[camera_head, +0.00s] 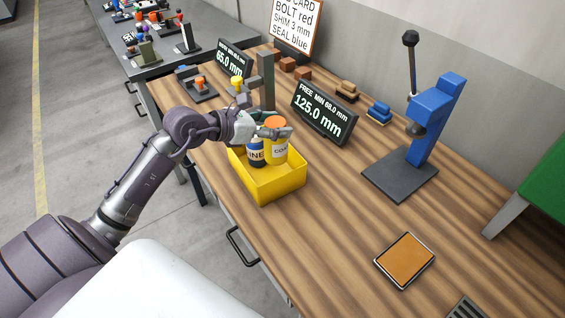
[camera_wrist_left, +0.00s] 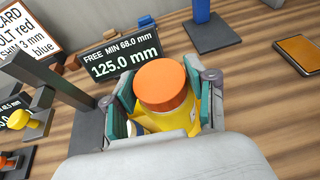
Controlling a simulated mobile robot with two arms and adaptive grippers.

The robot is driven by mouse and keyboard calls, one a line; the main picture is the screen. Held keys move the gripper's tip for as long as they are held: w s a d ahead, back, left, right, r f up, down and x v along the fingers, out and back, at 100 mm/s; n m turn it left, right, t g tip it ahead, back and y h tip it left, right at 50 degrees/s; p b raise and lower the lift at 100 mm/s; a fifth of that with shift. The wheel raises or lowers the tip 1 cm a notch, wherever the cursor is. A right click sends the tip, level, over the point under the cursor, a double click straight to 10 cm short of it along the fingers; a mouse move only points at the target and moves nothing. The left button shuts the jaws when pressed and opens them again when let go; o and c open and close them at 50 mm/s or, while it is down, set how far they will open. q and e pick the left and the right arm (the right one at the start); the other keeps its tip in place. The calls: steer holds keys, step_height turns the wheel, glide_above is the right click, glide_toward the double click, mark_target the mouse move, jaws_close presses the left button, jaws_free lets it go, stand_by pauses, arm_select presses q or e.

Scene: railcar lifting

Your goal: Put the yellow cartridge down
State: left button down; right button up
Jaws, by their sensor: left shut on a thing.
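The yellow cartridge (camera_head: 276,146) has an orange cap and a white label. My left gripper (camera_head: 272,132) is shut on it near its top, over the yellow bin (camera_head: 275,187). The cartridge stands upright, inside or just over the bin; its base is hidden by the bin's front wall. A dark blue bottle (camera_head: 256,152) with a white label stands in the bin to its left. In the left wrist view the orange cap (camera_wrist_left: 161,85) sits between both fingers, with the yellow body (camera_wrist_left: 172,122) below. My right gripper is in neither view.
Two display stands (camera_head: 324,113) are behind the bin, with a grey post gauge (camera_head: 266,80) close to the gripper. A blue press (camera_head: 428,130) and an orange pad (camera_head: 405,259) are to the right.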

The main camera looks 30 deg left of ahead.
mark_target(267, 156)
arm_select(q)
step_height(267, 156, down, 3)
steer(key=shift+r+p, duration=0.1)
steer(key=shift+p, duration=0.25)
steer(key=f, duration=0.2)
steer(key=s+f, duration=0.1)
steer(key=shift+a, duration=0.3)
steer(key=f, duration=0.3)
steer(key=shift+w+d+f+p, duration=0.15)
steer(key=shift+w+f+p, duration=0.1)
steer(key=shift+p, duration=0.1)
steer(key=shift+s+f, duration=0.1)
steer(key=shift+f, duration=0.2)
steer(key=shift+c, duration=1.7)
jaws_free()
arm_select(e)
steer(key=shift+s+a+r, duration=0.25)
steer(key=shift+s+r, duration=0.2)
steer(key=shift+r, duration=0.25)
arm_select(q)
steer(key=shift+r, duration=0.15)
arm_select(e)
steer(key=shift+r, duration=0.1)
